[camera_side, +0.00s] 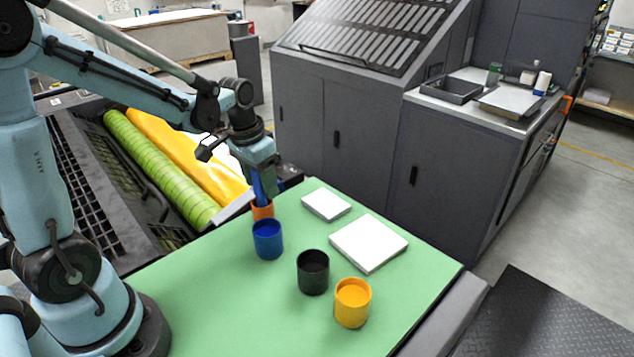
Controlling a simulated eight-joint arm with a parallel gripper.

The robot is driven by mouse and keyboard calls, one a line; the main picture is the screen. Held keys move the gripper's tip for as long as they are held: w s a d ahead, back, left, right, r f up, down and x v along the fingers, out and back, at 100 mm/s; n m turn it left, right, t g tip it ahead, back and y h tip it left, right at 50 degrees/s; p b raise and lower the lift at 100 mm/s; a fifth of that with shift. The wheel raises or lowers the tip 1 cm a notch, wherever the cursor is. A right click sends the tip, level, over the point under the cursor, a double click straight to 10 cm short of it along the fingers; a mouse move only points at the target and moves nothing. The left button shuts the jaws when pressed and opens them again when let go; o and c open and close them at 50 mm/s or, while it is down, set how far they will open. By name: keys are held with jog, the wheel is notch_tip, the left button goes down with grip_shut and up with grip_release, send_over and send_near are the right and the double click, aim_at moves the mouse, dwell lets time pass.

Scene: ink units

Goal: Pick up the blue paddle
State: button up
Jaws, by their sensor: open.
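The blue paddle (259,190) is a thin, upright blue piece at the far edge of the green table top. Its lower end meets an orange cup (263,210) and seems to stand in it. My gripper (261,172) points down right over the paddle, with its jaws open. The paddle's upper end is hidden at the gripper, and I cannot tell whether the fingers are around it or touch it. A blue cup (267,240) with blue ink stands just in front of the orange cup.
A black cup (313,273) and a yellow cup (352,303) stand nearer the front. A small white block (326,204) and a larger white slab (368,243) lie to the right. The green table's (215,305) front left is clear. Grey cabinets (340,130) stand behind.

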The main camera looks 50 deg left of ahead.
jog(key=shift+f, duration=0.2)
jog(key=shift+c, duration=0.4)
jog(key=c, duration=1)
jog(key=shift+r, duration=0.1)
jog(key=shift+r, duration=0.45)
notch_tip(320, 180, up, 3)
jog(key=shift+f, duration=0.1)
jog(key=s+d+r, duration=0.1)
jog(key=d+r, duration=0.1)
jog(key=d, duration=0.1)
jog(key=s+d+r, duration=0.1)
jog(key=d+r, duration=0.1)
jog(key=d, duration=0.2)
jog(key=s+d+r, duration=0.1)
jog(key=d+r, duration=0.2)
jog(key=d, duration=0.1)
jog(key=shift+d, duration=0.15)
